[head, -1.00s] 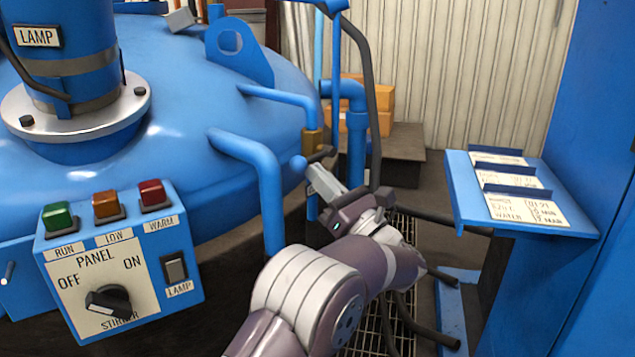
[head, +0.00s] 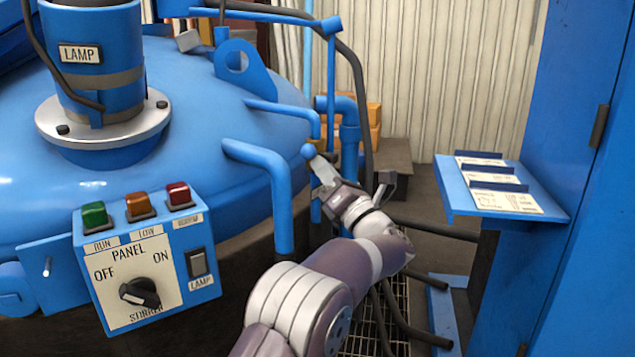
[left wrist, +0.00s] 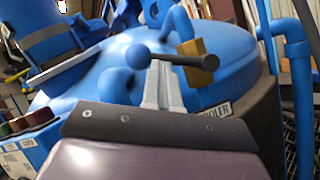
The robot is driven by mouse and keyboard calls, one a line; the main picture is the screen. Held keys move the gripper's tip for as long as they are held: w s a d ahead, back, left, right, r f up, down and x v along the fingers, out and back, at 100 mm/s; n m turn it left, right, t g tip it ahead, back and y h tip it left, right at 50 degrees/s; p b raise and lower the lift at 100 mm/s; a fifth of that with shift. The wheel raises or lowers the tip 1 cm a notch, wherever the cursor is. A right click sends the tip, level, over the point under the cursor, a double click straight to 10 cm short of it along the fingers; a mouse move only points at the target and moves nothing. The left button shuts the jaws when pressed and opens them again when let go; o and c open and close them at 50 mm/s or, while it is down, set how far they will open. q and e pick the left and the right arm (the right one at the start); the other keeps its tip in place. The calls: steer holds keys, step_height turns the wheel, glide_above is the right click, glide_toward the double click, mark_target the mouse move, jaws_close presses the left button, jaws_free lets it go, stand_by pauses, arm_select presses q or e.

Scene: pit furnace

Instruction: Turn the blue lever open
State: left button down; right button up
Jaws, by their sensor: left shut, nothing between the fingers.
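The lever is a dark rod with a blue ball knob (head: 308,151) on its end, joined to a brass valve body (head: 315,128) on a blue pipe beside the vessel. In the left wrist view the blue ball (left wrist: 138,56) is left of the fingertips, and the dark rod runs right to the brass body (left wrist: 196,62). My left gripper (head: 320,166) is shut and empty, its fingertips close to the knob. In the left wrist view the gripper tips (left wrist: 159,66) meet the rod's outline near the ball; I cannot tell whether they touch. My right gripper is out of view.
A blue vessel lid (head: 180,130) fills the left. A control panel (head: 150,260) with a knob and lamps stands in front. Blue pipes (head: 281,200) and a dark hose (head: 362,90) surround the valve. A blue shelf (head: 455,190) stands at the right.

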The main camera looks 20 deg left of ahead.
arm_select(q)
steer(key=r+m+h, duration=0.1)
steer(key=m+t+p, duration=0.1)
steer(key=m, duration=0.1)
steer(key=r+m+h, duration=0.1)
steer(key=m, duration=0.1)
steer(key=shift+w+r+t+h+p, duration=0.2)
steer(key=shift+r+t+h+p, duration=0.1)
steer(key=shift+p, duration=0.1)
steer(key=shift+w+d+r+m+h+p, duration=0.15)
steer(key=shift+w+r+m+h+p, duration=0.45)
steer(key=shift+m+p, duration=1)
steer(key=shift+w+d+r+m+h+p, duration=0.1)
steer(key=shift+w+r+m+h+p, duration=0.3)
steer(key=shift+m+h+p, duration=1.05)
steer(key=shift+w+d+r+m+y+p, duration=0.15)
steer(key=shift+w+r+m+p, duration=0.65)
steer(key=shift+p, duration=1.5)
steer(key=shift+s+f, duration=0.25)
steer(key=shift+f, duration=0.1)
steer(key=shift+f, duration=0.1)
